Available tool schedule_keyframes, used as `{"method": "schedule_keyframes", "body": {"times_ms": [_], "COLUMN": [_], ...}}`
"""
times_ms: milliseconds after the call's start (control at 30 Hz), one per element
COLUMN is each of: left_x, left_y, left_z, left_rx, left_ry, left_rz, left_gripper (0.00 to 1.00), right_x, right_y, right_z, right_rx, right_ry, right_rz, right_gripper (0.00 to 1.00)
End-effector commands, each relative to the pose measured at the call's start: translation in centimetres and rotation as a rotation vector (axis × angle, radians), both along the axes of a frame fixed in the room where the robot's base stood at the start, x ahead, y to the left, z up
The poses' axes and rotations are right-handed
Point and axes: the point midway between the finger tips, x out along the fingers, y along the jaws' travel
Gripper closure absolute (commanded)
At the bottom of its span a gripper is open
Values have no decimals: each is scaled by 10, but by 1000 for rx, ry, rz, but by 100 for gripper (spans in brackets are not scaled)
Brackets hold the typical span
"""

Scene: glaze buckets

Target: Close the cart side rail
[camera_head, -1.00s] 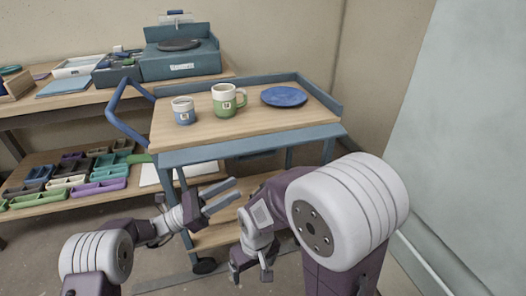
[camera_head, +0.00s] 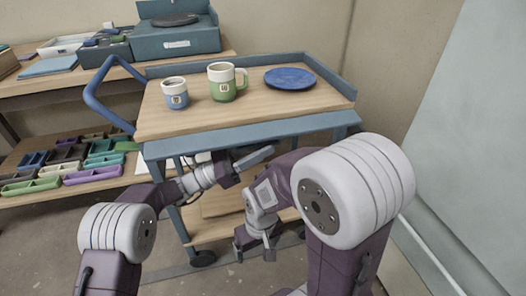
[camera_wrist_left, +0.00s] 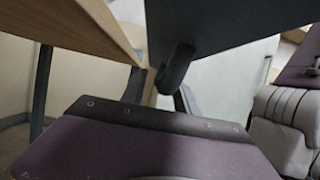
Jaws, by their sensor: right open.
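The cart (camera_head: 150,118) has a wooden top with raised blue rails at its back and right. Its front side rail (camera_head: 255,134) is a blue-grey strip along the near edge, below the level of the top and not standing up. My left gripper (camera_head: 256,157) is just under this rail, near its middle; whether it touches cannot be told. In the left wrist view a dark panel, likely the rail's underside (camera_wrist_left: 215,25), fills the upper middle. The left fingers' opening is unclear. My right gripper (camera_head: 254,250) is open and empty, low in front of the cart's lower shelf.
A blue-white mug (camera_head: 175,98), a green-white mug (camera_head: 222,90) and a blue plate (camera_head: 290,78) stand on the cart top. A blue push handle (camera_head: 98,88) sticks out left. A workbench with small trays stands behind left. A wall is at right.

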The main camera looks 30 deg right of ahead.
Motion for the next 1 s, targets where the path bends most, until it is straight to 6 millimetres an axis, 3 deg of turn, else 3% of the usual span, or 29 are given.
{"method": "schedule_keyframes", "body": {"times_ms": [333, 467, 767, 1000], "left_x": [-2, -2, -2, -6], "left_y": [-7, -7, -7, -7], "left_z": [4, 4, 6, 16], "left_rx": [-1, -1, 4, 30], "left_ry": [1, 1, 16, 118], "left_rz": [1, 1, 0, -1], "left_gripper": [64, 100, 100, 100], "right_x": [0, 0, 0, 0], "right_y": [0, 0, 0, 0], "right_z": [-3, -3, 3, 36], "right_rx": [0, 0, 0, 0], "right_ry": [0, 0, 0, 0], "right_rz": [0, 0, 0, 0], "right_gripper": [15, 15, 15, 15]}}
